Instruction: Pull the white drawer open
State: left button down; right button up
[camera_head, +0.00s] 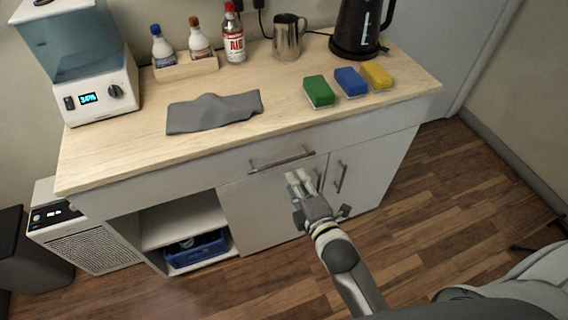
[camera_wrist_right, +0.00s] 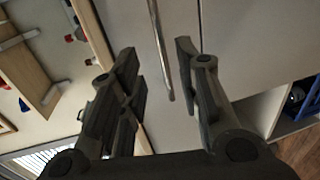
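The white drawer (camera_head: 215,177) is a wide front just under the wooden countertop. Its horizontal metal bar handle (camera_head: 281,160) shows in the head view, and the drawer looks shut. My right gripper (camera_head: 303,182) is in front of the cabinet, just below the right part of the handle. In the right wrist view my gripper (camera_wrist_right: 157,62) is open, its two fingers apart with nothing clasped. The handle bar (camera_wrist_right: 160,45) runs between the fingers in that view, apart from both. I cannot tell how deep it lies between them. My left gripper is not in view.
Below the drawer are a door with a vertical handle (camera_head: 340,177) and an open shelf holding a blue crate (camera_head: 197,249). The countertop (camera_head: 250,127) bears a grey cloth (camera_head: 213,112), several sponges, bottles, a jug and a kettle. The wood floor at right is largely clear.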

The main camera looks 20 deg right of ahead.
aim_at(284, 162)
jog(key=x, duration=1)
grip_shut()
